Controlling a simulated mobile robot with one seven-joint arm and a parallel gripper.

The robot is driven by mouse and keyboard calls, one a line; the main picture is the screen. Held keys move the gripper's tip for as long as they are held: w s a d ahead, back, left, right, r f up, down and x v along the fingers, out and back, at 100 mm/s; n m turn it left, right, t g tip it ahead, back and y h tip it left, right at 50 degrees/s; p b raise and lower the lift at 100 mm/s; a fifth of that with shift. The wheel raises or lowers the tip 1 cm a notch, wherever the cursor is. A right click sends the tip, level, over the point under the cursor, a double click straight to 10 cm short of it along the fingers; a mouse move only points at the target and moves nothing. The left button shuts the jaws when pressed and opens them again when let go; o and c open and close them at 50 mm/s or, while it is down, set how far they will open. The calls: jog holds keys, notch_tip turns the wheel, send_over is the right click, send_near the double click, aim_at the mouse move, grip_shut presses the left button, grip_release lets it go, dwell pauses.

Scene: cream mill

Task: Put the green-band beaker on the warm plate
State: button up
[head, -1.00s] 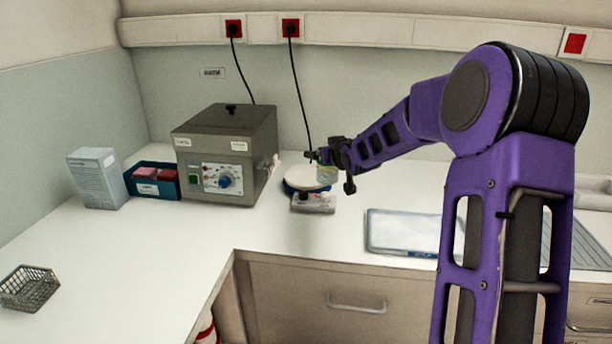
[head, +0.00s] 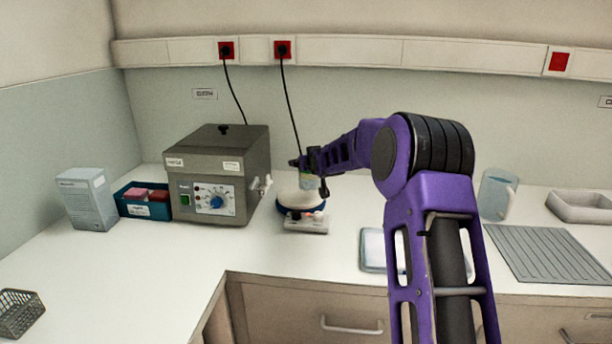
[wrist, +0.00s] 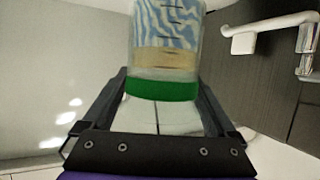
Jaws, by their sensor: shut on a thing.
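The green-band beaker (wrist: 163,90) is clear, with a green band and blue-white and tan patches showing in its wall. My gripper (wrist: 157,100) is shut on it, one finger on each side. In the head view, my gripper (head: 311,176) holds the beaker (head: 308,183) upright at the warm plate. The warm plate (head: 290,199) has a round pale top, a blue rim and a pale control box in front. The beaker overlaps the plate's back right part in the picture. I cannot tell whether its base touches the plate.
A grey box-shaped machine (head: 222,160) with a blue knob and a side tap stands just left of the plate. A blue tray (head: 375,250) lies to the front right. A jug (head: 497,195) and a ribbed drainer (head: 550,255) are farther right. The left counter is mostly clear.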

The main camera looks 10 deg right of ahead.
aim_at(307, 172)
jog(key=shift+f, duration=1.75)
jog(key=shift+f, duration=0.1)
jog(key=shift+f+b, duration=0.2)
jog(key=shift+b, duration=0.2)
jog(key=o, duration=1.1)
jog(key=shift+r, duration=0.1)
jog(key=shift+o, duration=0.2)
jog(key=shift+r, duration=0.1)
jog(key=shift+s+r+p, duration=0.1)
jog(key=shift+r+p, duration=0.05)
jog(key=shift+p, duration=0.15)
jog(key=v, duration=1.1)
jog(key=shift+s+r, duration=0.15)
jog(key=shift+s, duration=0.25)
